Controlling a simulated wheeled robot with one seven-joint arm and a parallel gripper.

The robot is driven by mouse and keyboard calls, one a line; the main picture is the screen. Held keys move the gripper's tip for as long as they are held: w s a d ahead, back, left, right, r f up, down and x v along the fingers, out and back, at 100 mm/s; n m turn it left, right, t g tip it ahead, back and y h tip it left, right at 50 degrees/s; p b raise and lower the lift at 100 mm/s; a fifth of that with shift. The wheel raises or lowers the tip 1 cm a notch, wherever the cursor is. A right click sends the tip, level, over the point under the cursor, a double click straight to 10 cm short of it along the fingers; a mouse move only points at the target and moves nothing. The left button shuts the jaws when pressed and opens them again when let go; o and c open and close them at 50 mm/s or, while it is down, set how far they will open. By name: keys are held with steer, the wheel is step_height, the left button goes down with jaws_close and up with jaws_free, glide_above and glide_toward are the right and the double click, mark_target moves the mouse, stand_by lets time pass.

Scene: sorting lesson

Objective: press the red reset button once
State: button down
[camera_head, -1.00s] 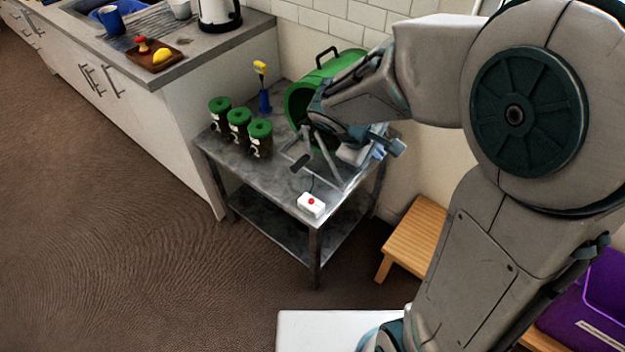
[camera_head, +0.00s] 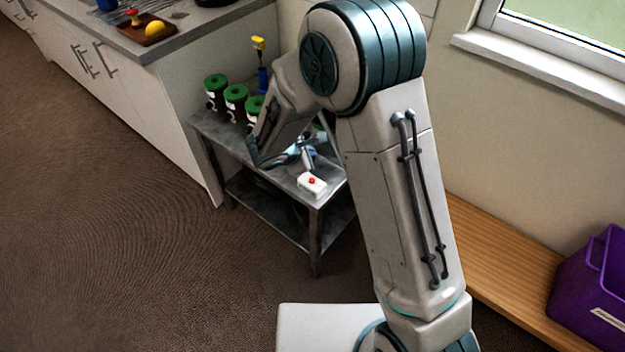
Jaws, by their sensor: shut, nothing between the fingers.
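The red reset button (camera_head: 312,181) sits on top of a small white box (camera_head: 310,187) near the front corner of a grey metal table. The button is in plain view, and nothing touches it. My gripper (camera_head: 308,160) is low over the table, just behind the white box. It is small and partly blurred in this view, and it looks shut and empty. A gap seems to show between it and the button, but its exact height is hard to tell.
Several dark jars with green lids (camera_head: 236,93) stand at the left of the metal table (camera_head: 258,165). A blue holder with a yellow-topped brush (camera_head: 259,50) is behind them. A purple bin (camera_head: 585,285) rests on a wooden bench (camera_head: 505,262) at right.

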steer(key=shift+f, duration=0.15)
steer(key=b, duration=0.6)
glide_above(309, 184)
step_height(309, 184, down, 8)
steer(key=shift+r, duration=0.15)
steer(key=shift+f+b, duration=0.4)
steer(key=shift+f, duration=0.15)
stand_by(1.2)
steer(key=shift+f+b, duration=0.3)
steer(key=shift+b, duration=0.35)
steer(key=shift+f+b, duration=0.45)
steer(key=shift+b, duration=0.15)
stand_by(0.4)
steer(key=shift+r, duration=0.15)
steer(key=shift+d+r+p, duration=0.1)
steer(key=shift+r+p, duration=0.35)
steer(key=shift+r, duration=0.3)
